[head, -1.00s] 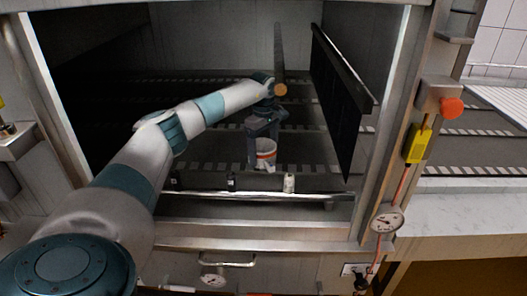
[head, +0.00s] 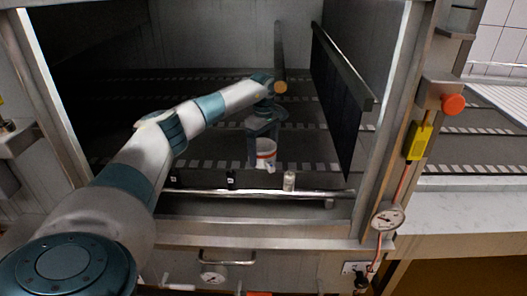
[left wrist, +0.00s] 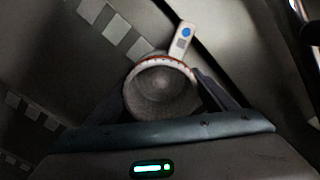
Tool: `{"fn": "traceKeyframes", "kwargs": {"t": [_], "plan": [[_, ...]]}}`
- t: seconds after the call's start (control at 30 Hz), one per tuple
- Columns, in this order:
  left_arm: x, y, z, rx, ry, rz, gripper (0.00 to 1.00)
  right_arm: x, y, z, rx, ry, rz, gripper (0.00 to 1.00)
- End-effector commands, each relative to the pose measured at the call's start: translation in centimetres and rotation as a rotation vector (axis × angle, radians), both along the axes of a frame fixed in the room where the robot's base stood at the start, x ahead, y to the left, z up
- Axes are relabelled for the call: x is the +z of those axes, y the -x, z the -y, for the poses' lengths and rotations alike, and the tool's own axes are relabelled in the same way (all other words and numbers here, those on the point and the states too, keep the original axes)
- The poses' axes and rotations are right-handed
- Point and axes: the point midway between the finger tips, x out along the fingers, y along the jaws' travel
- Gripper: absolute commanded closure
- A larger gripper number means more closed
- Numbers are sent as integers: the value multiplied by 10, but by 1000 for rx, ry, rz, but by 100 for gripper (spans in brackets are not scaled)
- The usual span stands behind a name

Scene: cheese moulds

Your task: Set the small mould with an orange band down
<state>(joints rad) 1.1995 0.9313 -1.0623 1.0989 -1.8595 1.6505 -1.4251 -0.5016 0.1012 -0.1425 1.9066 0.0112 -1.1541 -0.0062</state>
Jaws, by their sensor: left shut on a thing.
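The small mould (head: 266,148) is white with an orange-red band near its rim. It is upright in the head view, inside the dark open chamber. My left gripper (head: 264,150) is over it, with a finger on each side, shut on it. The left wrist view shows the mould (left wrist: 162,88) from above, open and grey inside, between the two fingers, with a white tag with a blue dot sticking out from its rim. I cannot tell whether its base touches the slotted floor. My right gripper is not in view.
The chamber floor (head: 205,150) is dark with rows of pale slots. A metal rail (head: 235,194) with small fittings crosses the front opening. A dark hanging panel (head: 340,100) stands right of the gripper. The floor to the left is free.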

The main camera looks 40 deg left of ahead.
Motion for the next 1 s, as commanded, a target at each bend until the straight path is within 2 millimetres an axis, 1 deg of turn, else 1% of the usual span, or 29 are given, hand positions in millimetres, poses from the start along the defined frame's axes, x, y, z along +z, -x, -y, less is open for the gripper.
{"fn": "traceKeyframes", "kwargs": {"t": [0.4,0.43,0.5,0.83,1.0], "plan": [[-7,0,0,0,0,0,51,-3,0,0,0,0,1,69],[-7,0,0,0,0,1,15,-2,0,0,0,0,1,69],[-7,0,0,0,0,0,1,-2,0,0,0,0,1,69],[-7,0,0,0,0,0,1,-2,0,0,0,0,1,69],[-7,0,0,0,0,0,1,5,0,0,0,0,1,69]]}}
